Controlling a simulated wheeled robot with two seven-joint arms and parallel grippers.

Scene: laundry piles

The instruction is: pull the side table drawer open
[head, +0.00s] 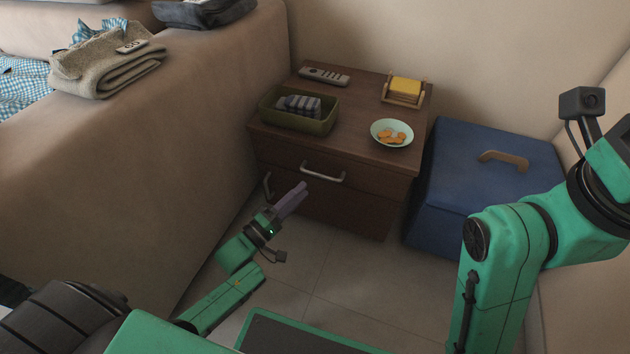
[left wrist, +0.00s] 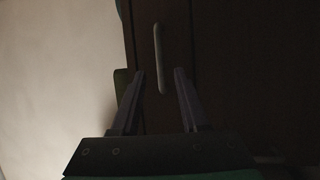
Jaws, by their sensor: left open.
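The brown wooden side table (head: 350,140) stands against the wall in the head view. Its upper drawer front (head: 375,187) looks shut and carries a light metal bar handle (head: 323,173). My left gripper (head: 304,187) is open and empty, low in front of the drawer, with its fingers pointing toward the handle. In the left wrist view the handle (left wrist: 159,58) appears upright, beyond the fingertips (left wrist: 159,72) and between their lines. I see no contact with it. My right arm shows at the right, but its gripper is out of view.
On the table top are a green bin (head: 299,122) with striped cloth, a bowl of orange pieces (head: 392,133), a remote (head: 325,76) and a yellow block in a holder (head: 405,90). A blue lidded box (head: 480,170) stands right, a beige couch (head: 150,150) left. Tiled floor lies between.

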